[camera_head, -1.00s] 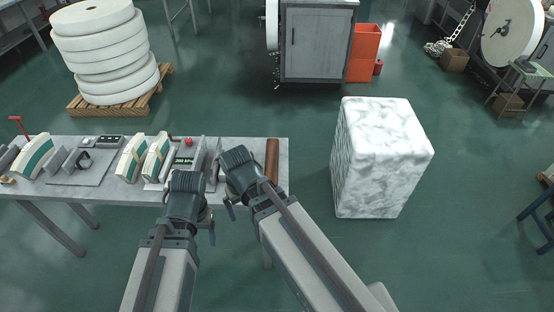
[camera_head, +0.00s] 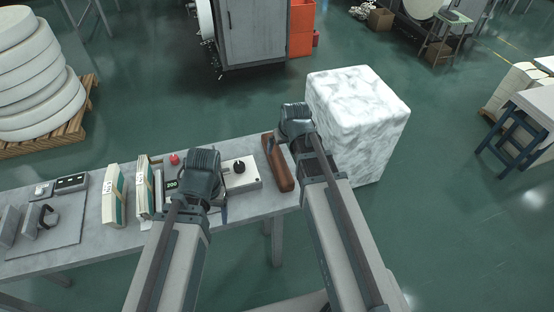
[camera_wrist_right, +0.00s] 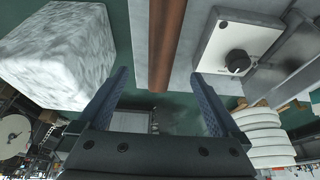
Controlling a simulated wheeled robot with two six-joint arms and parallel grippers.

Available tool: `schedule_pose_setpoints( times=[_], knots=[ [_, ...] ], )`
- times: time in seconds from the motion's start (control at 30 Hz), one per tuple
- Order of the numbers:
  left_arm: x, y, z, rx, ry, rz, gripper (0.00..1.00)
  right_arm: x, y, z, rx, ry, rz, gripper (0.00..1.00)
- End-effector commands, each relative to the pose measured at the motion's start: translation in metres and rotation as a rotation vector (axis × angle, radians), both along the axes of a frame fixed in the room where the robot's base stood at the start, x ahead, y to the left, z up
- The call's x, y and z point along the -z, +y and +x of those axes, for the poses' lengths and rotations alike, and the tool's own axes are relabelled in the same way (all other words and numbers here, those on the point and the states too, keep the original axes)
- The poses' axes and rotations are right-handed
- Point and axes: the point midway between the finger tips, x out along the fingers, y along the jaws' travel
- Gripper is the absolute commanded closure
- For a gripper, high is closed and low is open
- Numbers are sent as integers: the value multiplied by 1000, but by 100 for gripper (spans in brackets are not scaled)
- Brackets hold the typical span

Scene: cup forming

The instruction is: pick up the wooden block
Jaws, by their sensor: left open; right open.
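The wooden block (camera_head: 281,168) is a long reddish-brown bar lying on the right end of the grey table (camera_head: 255,205). In the right wrist view the wooden block (camera_wrist_right: 166,40) runs down from the top edge, its near end lined up between the two open fingers. My right gripper (camera_head: 296,122) is beside the block's far end in the head view, open and empty; it also shows in the right wrist view (camera_wrist_right: 158,78). I cannot tell its height above the block. My left gripper (camera_head: 205,180) is over the table left of the block, open, its fingers mostly hidden.
A control box with a black knob (camera_head: 241,172) sits left of the block. A white marble cube (camera_head: 358,110) stands on the floor right of the table. Labelled blocks (camera_head: 115,195), a red button (camera_head: 174,159) and tools lie further left.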

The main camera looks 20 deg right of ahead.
Motion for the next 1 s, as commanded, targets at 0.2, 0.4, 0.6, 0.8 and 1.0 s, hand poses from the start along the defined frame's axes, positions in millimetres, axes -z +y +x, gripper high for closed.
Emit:
schedule_pose_setpoints(
  times=[0.2, 0.4, 0.6, 0.8, 1.0],
  knots=[
    [5, 0, 0, 0, 0, 0, 23, 5, 0, 2, 0, 0, 0, 0],
    [25, 0, 0, 0, 0, 0, 23, 25, 0, 9, -1, 0, 0, 0],
    [54, 0, 0, 0, 0, 0, 23, 54, 1, 21, -1, 0, 0, 0],
    [78, 0, 0, 0, 0, 0, 23, 78, 2, 31, -1, 1, 0, 0],
    [80, 0, 0, 0, 0, 0, 23, 80, 2, 34, -1, 1, 0, 0]
  ],
)
